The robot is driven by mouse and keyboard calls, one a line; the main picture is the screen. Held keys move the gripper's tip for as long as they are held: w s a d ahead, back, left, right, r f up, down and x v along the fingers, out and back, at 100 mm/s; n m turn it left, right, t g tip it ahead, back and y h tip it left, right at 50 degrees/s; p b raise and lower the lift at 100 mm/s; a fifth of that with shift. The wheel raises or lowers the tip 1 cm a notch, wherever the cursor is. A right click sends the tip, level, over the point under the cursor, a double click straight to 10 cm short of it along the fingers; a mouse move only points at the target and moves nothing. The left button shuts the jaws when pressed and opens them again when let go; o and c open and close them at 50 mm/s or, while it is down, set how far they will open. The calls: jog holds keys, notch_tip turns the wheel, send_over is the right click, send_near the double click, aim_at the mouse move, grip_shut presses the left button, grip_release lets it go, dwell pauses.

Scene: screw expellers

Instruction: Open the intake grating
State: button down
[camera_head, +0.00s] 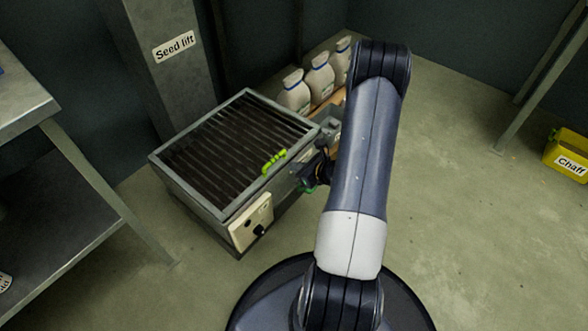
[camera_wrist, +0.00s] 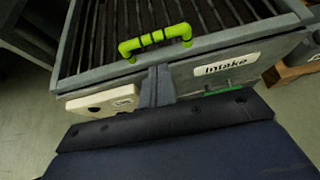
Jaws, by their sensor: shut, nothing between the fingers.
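The intake grating (camera_head: 235,130) is a panel of dark parallel bars in a grey frame, lying flat on top of the grey intake box. Its bright green handle (camera_head: 274,161) is on the front edge and also shows in the wrist view (camera_wrist: 155,39). My gripper (camera_head: 304,178) is at the front side of the box, below and right of the handle in the head view. In the wrist view its fingers (camera_wrist: 158,72) are together and empty, just below the handle and apart from it. The wrist housing hides the lower front of the box.
A cream control box (camera_head: 251,222) with a black knob is on the box front. An "Intake" label (camera_wrist: 226,64) and a green part (camera_wrist: 223,88) are right of my fingers. White sacks (camera_head: 318,76) stand behind.

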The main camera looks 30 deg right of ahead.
jog(key=b+x, duration=0.2)
jog(key=x, duration=0.5)
